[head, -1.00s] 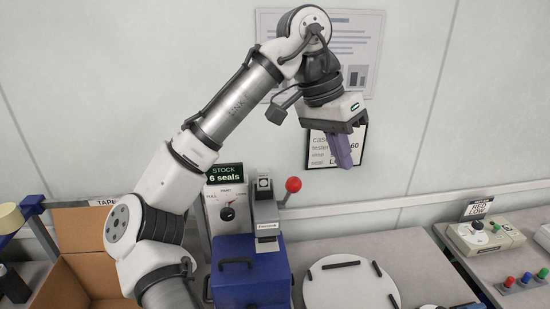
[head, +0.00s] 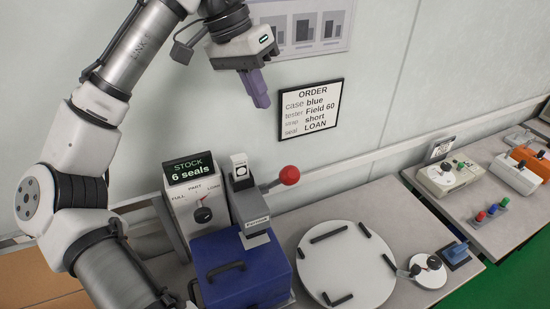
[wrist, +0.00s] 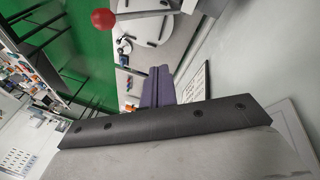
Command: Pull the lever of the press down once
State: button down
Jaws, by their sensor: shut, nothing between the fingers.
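The press (head: 242,191) is a grey upright unit behind a blue case with a dark handle (head: 240,265). Its lever ends in a red ball (head: 289,175), raised at the right of the press, and its grey arm slopes up to the ball. In the wrist view the red ball (wrist: 103,19) is at the top left, apart from the fingers. My gripper (head: 260,101) is shut and empty, its purple fingers pointing down, above and a little left of the red ball. It also shows in the wrist view (wrist: 158,72). Nothing touches the lever.
A dial box with a "STOCK 6 seals" display (head: 189,170) stands left of the press. A round white plate (head: 345,275) with black bars lies to the right. An order sign (head: 311,109) hangs on the wall behind. A second table (head: 490,232) with testers is at the right.

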jog(key=shift+d, duration=0.1)
jog(key=shift+s, duration=0.1)
jog(key=b, duration=0.9)
send_over(277, 181)
jog(key=shift+w+f, duration=0.2)
jog(key=shift+f, duration=1.15)
jog(key=shift+w+f, duration=0.15)
jog(key=shift+f, duration=1.2)
jog(key=shift+s+f, duration=0.25)
jog(key=shift+s, duration=0.05)
